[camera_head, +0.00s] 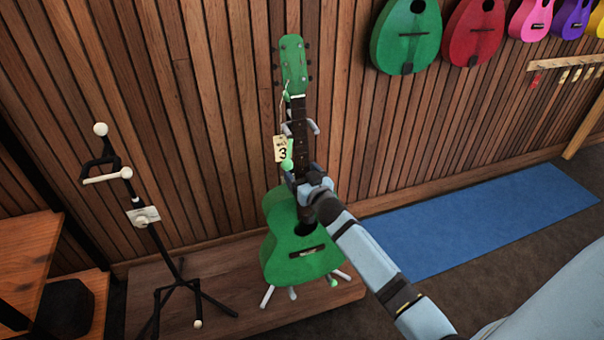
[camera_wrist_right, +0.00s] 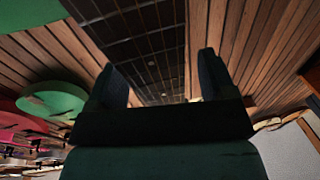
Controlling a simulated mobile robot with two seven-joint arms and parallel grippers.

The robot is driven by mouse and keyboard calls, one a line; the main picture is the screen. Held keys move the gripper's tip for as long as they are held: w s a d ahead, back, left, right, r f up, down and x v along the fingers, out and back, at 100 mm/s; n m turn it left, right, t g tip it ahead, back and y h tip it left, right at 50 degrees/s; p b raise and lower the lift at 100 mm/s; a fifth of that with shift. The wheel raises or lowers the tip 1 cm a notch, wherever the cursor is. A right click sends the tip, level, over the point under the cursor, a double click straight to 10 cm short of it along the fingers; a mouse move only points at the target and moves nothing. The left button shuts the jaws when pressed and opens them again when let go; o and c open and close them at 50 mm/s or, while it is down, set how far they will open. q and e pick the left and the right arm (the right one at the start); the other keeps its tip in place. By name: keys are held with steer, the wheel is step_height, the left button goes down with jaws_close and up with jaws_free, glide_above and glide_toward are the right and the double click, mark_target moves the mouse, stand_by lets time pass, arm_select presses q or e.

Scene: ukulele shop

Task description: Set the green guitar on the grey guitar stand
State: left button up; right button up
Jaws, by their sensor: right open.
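The green guitar (camera_head: 283,228) stands upright in the head view, its head up and its body low, against a stand with pale feet and green parts (camera_head: 288,155). A tag marked 3 (camera_head: 281,149) hangs by its neck. My right gripper (camera_head: 308,178) is at the lower neck. In the right wrist view my right gripper (camera_wrist_right: 163,78) is open, with the dark fretboard (camera_wrist_right: 145,45) between its fingers; contact cannot be told. To the left is an empty dark grey stand (camera_head: 158,240) with white tips and a small card. My left gripper is out of view.
Both stands are on a low wooden platform (camera_head: 235,290) by a slatted wood wall (camera_head: 225,120). A wooden table (camera_head: 30,255) is at left. A blue mat (camera_head: 480,220) lies at right. Several coloured ukuleles hang above, including a red one (camera_head: 472,35).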

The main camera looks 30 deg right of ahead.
steer(key=shift+s+f, duration=0.1)
steer(key=shift+s, duration=0.3)
arm_select(q)
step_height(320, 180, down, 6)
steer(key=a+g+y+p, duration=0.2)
steer(key=p, duration=0.1)
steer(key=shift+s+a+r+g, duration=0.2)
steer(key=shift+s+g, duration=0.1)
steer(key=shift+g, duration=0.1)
arm_select(e)
steer(key=s+a, duration=0.1)
steer(key=s, duration=1.2)
